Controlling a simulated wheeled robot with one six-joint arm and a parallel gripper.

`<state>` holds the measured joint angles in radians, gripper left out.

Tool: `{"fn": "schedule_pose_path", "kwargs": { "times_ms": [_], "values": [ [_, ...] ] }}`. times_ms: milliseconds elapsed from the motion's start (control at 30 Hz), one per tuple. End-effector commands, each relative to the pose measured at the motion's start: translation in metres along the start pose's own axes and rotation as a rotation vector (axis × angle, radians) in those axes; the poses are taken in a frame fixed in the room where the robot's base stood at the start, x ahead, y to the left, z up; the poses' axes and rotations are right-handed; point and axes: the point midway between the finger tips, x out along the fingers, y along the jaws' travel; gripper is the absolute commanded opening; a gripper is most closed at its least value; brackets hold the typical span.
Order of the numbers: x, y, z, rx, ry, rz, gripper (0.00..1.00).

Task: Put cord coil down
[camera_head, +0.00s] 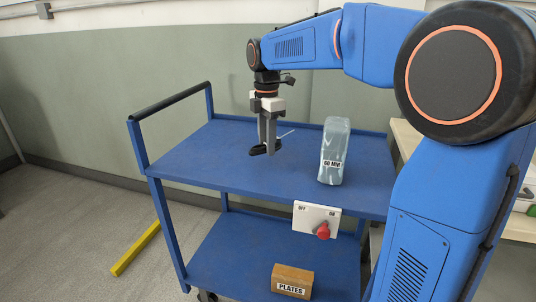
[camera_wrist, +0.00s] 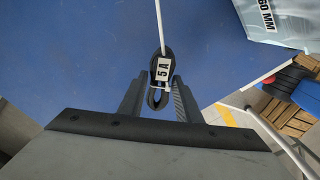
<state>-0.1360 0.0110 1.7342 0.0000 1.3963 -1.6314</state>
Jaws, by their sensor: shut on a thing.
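In the head view my gripper (camera_head: 268,141) points down over the top shelf of the blue cart (camera_head: 215,160), shut on the black coil (camera_head: 257,150). I cannot tell whether the coil touches the shelf. The fingers hide part of it.
A clear bluish pack marked "60 MM" (camera_head: 335,150) stands on the shelf right of my gripper. The shelf's left part is bare. A switch panel with a red knob (camera_head: 323,231) is on the cart's front. A "PLATES" box (camera_head: 292,281) is on the lower shelf. A yellow bar (camera_head: 136,248) lies left.

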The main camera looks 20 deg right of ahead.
Motion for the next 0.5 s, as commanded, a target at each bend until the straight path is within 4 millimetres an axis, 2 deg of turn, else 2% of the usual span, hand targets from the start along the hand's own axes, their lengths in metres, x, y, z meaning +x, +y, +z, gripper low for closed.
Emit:
{"fn": "schedule_pose_path", "kwargs": {
  "times_ms": [167, 400, 500],
  "values": [
    [0.011, 0.0, 0.0, 0.0, 0.0, 0.0, 0.04],
    [0.039, 0.0, 0.0, 0.0, 0.0, -0.001, 0.04],
    [0.042, 0.0, 0.0, 0.0, 0.0, 0.001, 0.04]
  ]
}}
